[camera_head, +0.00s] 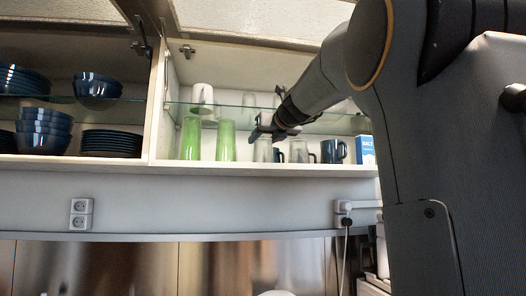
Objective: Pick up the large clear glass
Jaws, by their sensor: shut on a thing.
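My gripper (264,133) is inside the open right-hand cabinet, at the lower shelf, below the glass shelf. It is shut on a large clear glass (263,152), which stands upright below the fingers. The fingers cover the upper part of this glass. I cannot tell whether its base touches the cabinet floor. Another clear glass piece (299,152), apparently a mug with a handle, stands just to the right.
Two green glasses (190,139) (226,141) stand to the left. A dark blue mug (334,151) and a blue-and-white salt box (364,150) stand to the right. A white mug (203,98) is on the glass shelf (232,107) above.

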